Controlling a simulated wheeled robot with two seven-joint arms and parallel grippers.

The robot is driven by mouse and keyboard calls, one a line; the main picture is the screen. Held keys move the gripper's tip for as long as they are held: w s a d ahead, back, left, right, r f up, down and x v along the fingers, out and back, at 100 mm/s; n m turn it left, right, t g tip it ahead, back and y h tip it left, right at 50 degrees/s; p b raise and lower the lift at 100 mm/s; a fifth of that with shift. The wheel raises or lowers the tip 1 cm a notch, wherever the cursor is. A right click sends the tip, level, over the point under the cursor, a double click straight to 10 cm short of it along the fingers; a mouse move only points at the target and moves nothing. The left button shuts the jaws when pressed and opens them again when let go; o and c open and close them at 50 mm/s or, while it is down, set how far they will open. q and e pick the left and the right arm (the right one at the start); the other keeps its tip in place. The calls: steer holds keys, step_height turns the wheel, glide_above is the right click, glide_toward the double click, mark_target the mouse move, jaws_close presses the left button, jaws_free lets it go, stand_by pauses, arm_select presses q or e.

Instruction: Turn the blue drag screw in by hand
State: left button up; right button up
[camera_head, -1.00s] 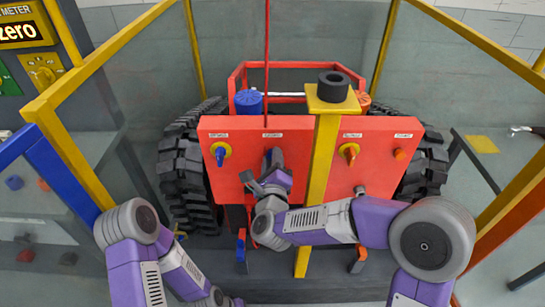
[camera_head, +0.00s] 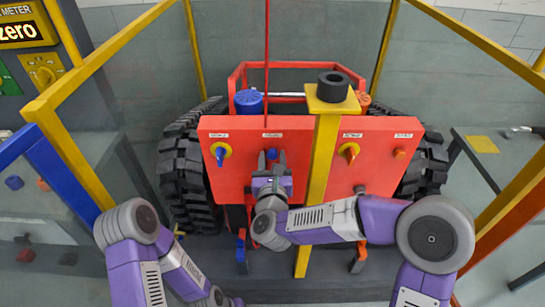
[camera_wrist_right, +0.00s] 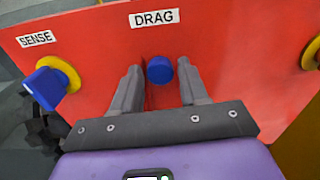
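The blue drag screw (camera_head: 271,153) is a small round blue head on the red panel (camera_head: 240,180). It also shows under the white DRAG label in the right wrist view (camera_wrist_right: 159,70). My right gripper (camera_head: 273,158) points at the panel with its fingers apart, one on each side of the screw. In the wrist view the right gripper (camera_wrist_right: 159,75) shows narrow gaps between each grey fingertip and the screw, and nothing is held. My left arm is folded low at the left of the head view; its gripper is not seen.
A blue knob on a yellow disc (camera_wrist_right: 52,82) under the SENSE label sits left of the screw. A yellow post (camera_head: 323,180) stands to its right, with an orange knob (camera_head: 349,152) beyond. A thin red rod (camera_head: 267,60) hangs above the screw. Black tracks flank the panel.

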steer(key=shift+o, duration=0.8)
